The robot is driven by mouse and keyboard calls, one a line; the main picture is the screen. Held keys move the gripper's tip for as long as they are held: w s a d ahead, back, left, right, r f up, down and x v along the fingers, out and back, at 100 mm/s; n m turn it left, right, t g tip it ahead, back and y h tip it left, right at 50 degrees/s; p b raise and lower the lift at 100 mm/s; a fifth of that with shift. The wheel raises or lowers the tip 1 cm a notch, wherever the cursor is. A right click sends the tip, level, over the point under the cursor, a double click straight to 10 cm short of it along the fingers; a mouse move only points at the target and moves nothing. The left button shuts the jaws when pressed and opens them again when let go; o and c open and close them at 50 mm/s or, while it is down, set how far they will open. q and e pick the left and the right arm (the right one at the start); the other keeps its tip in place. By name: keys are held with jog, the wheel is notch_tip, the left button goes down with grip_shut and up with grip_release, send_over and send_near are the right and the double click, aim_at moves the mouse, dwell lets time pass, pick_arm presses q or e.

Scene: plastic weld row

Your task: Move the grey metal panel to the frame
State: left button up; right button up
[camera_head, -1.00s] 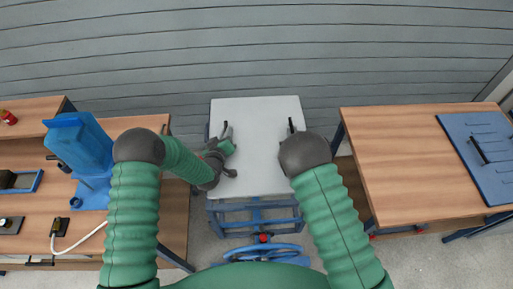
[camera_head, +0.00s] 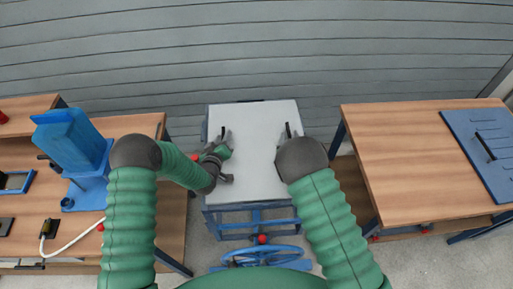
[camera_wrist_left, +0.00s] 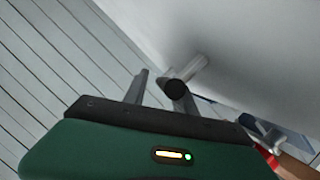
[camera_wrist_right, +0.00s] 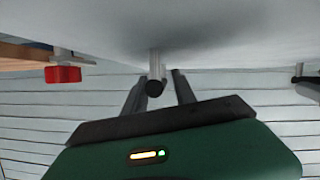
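The grey metal panel (camera_head: 255,150) lies on top of a blue frame-like stand (camera_head: 254,224) in the middle of the head view. Its plain face also fills the top of the left wrist view (camera_wrist_left: 260,45) and right wrist view (camera_wrist_right: 220,25). My left gripper (camera_head: 225,142) is over the panel's left side. In the left wrist view its fingers are apart, near a round metal peg (camera_wrist_left: 187,80). My right gripper (camera_wrist_right: 158,85) has its fingers apart, with a similar peg (camera_wrist_right: 155,68) between them in the picture. Contact with either peg cannot be told.
A wooden bench with a blue machine (camera_head: 75,150) stands at left. A wooden table (camera_head: 400,160) at right carries a blue slotted plate (camera_head: 485,150). A blue handwheel (camera_head: 262,256) is in front of the stand. A grey slatted wall (camera_head: 256,50) stands behind.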

pick_arm(q)
jog(key=shift+s+a, duration=0.15)
jog(key=shift+a, duration=0.55)
pick_arm(e)
jog(key=shift+a+r, duration=0.1)
jog(key=shift+a, duration=0.6)
pick_arm(q)
jog(key=v, duration=1.1)
jog(key=shift+s, duration=0.2)
pick_arm(e)
jog(key=shift+s+d, duration=0.1)
jog(key=shift+d, duration=0.15)
pick_arm(q)
jog(key=shift+s+a, duration=0.15)
pick_arm(e)
jog(key=shift+s+a, duration=0.1)
jog(key=v, duration=1)
jog(key=shift+s+r, duration=0.15)
jog(key=shift+s, duration=0.15)
jog(key=shift+s+r, duration=0.2)
jog(key=shift+s, duration=0.25)
